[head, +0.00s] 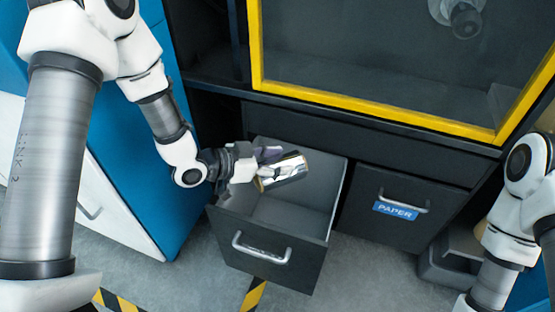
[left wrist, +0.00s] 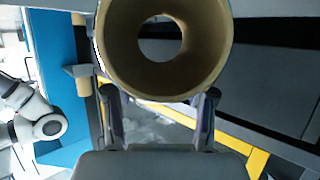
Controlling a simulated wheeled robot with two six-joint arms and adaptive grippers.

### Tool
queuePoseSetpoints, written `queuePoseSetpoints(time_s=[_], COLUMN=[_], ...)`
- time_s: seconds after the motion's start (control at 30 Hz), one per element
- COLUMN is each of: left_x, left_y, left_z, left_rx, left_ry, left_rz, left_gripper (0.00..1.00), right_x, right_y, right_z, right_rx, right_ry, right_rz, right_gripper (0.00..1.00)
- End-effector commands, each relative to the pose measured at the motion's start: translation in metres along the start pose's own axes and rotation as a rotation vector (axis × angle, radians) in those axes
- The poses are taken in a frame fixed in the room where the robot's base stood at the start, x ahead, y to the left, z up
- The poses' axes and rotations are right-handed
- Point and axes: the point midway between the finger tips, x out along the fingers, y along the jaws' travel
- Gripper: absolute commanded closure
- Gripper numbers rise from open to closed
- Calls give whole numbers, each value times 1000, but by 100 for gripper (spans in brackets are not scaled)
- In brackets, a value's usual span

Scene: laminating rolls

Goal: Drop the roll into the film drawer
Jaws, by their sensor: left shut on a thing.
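The roll (head: 287,168) is shiny and silvery, and my left gripper (head: 262,165) is shut on it. In the head view it is tilted and held over the open film drawer (head: 262,259), whose grey inside shows below it. The drawer is pulled out from the dark cabinet, with a metal handle on its front. No label shows on that front. In the left wrist view the roll (left wrist: 190,75) shows its tan end and round hollow core, between the two fingers. My right gripper is out of the frame; only part of its arm shows at the right edge.
A shut drawer labelled PAPER (head: 395,210) is right of the open one. A yellow-framed window (head: 375,118) is above them. A blue panel (head: 140,170) stands close on the left. A grey bin (head: 450,258) is on the floor at right.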

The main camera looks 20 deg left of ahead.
Motion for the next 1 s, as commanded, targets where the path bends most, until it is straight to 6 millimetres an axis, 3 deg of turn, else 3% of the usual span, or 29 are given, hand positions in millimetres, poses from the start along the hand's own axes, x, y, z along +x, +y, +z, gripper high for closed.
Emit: queuePoseSetpoints(time_s=[0.1,0.13,0.2,0.57,1.0], left_x=[0,0,0,-2,-35], left_y=[0,0,0,0,-1], left_z=[-2,-2,-2,-5,-86], left_rx=[0,0,0,1,3], left_ry=[1,1,1,1,4], left_rz=[0,0,0,0,-1], left_gripper=[85,34,16,16,16], right_x=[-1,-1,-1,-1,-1], right_y=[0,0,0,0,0], right_z=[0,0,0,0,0], right_rx=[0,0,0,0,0], right_ry=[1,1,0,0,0], right_rz=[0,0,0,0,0], right_gripper=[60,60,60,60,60])
